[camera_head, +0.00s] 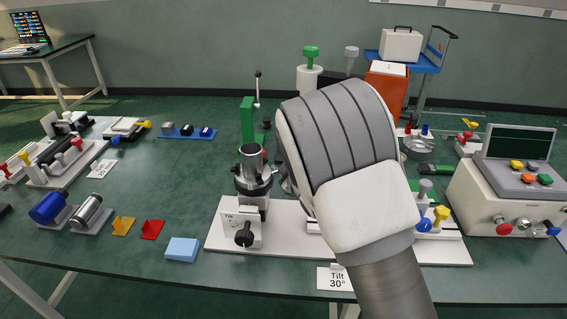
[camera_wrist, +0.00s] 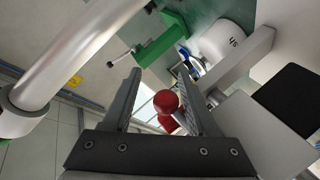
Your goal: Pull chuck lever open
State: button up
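My gripper (camera_wrist: 159,72) shows in the wrist view with its two dark fingers apart. A red ball knob (camera_wrist: 166,101) shows between the fingers, nearer the right one, with a gap to the left finger. A second red part shows just below the knob. I cannot tell whether this knob belongs to the chuck lever. In the head view, a grey metal chuck-like cylinder (camera_head: 251,168) stands upright on a white fixture (camera_head: 238,216), left of my arm. My wrist hides the gripper and the area right of the cylinder there.
A green block (camera_head: 247,118) with an upright rod lever (camera_head: 257,92) stands behind the cylinder; the block also shows in the wrist view (camera_wrist: 160,42). A control box (camera_head: 505,195) stands at the right. Small parts lie at the left, with clear table between.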

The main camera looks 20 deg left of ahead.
jog(key=shift+s+a, duration=0.15)
jog(key=v, duration=1.7)
jog(key=shift+d, duration=0.2)
jog(key=shift+r, duration=0.1)
